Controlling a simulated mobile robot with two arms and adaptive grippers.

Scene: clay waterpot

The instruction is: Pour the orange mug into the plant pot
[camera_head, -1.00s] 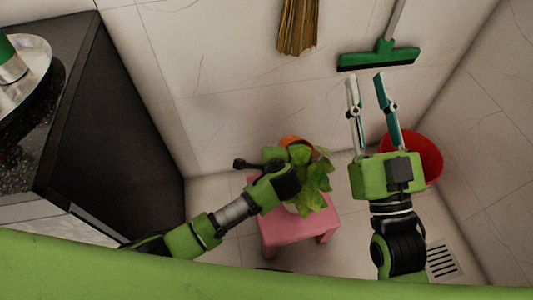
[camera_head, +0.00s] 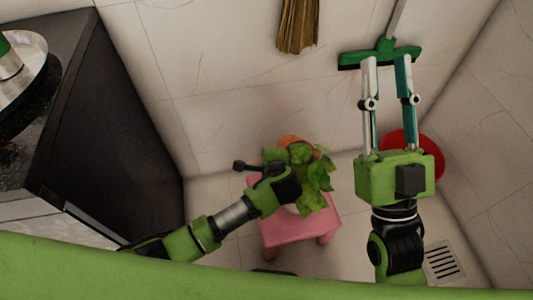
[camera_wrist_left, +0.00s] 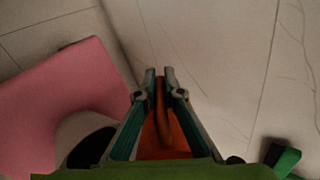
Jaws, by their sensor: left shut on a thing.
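The orange mug (camera_head: 290,139) shows in the head view as a small orange part behind green leaves. In the left wrist view the mug (camera_wrist_left: 172,132) sits between the fingers of my left gripper (camera_wrist_left: 160,72), which is shut on it. The plant (camera_head: 317,180) stands on a pink stool, and its pot (camera_head: 292,209) is mostly hidden by leaves and my left arm. I cannot tell whether the mug is over the pot. My right gripper (camera_head: 386,62) is open and empty, raised to the right of the plant.
The pink stool (camera_head: 292,229) stands near the tiled wall. A red bucket (camera_head: 428,153) is behind my right gripper. A green squeegee (camera_head: 379,54) and a straw broom (camera_head: 299,25) are at the wall. A dark counter (camera_head: 120,130) is at the left.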

